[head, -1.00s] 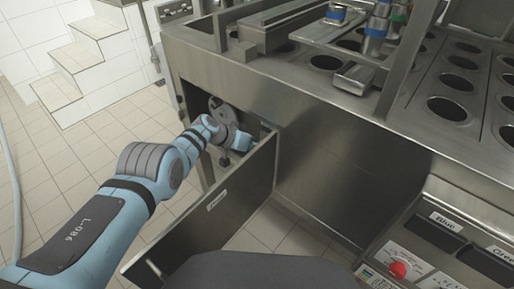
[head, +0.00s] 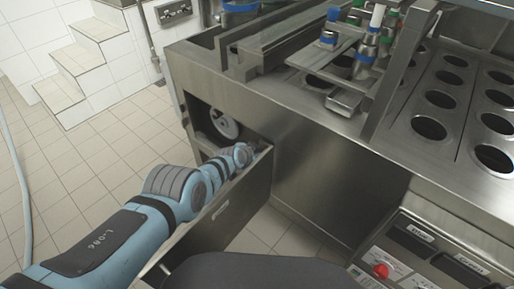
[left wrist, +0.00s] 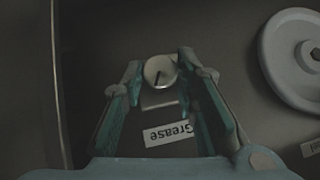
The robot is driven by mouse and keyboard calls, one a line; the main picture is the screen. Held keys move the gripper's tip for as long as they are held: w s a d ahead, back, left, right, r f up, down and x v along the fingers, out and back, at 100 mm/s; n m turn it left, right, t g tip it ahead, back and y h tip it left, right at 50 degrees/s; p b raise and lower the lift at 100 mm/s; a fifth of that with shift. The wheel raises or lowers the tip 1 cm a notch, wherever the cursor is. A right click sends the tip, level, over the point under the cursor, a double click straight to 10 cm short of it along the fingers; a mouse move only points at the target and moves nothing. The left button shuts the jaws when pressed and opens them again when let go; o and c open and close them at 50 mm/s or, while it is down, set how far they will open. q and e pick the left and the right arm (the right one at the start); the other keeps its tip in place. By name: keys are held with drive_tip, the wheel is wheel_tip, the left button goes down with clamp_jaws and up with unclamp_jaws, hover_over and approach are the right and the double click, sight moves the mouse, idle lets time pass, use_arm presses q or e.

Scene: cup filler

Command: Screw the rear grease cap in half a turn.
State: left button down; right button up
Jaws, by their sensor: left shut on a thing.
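A round pale grease cap (left wrist: 155,66) with a dark pointer line shows in the left wrist view, above a white label (left wrist: 169,133) reading "Grease" upside down. My left gripper (left wrist: 160,73) has its two fingertips on either side of the cap and is shut on it. In the head view my left wrist (head: 242,154) reaches into the open compartment beside the door; the fingers and cap are hidden there. Whether this is the rear cap I cannot tell from the views. My right gripper is not in view.
A grey handwheel (head: 224,124) is in the compartment, left of my wrist; it also shows in the left wrist view (left wrist: 300,55). The open door (head: 225,212) stands close to my arm. A control panel with a red button (head: 381,271) is at lower right.

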use_arm(q)
drive_tip(key=c, duration=1.3)
unclamp_jaws()
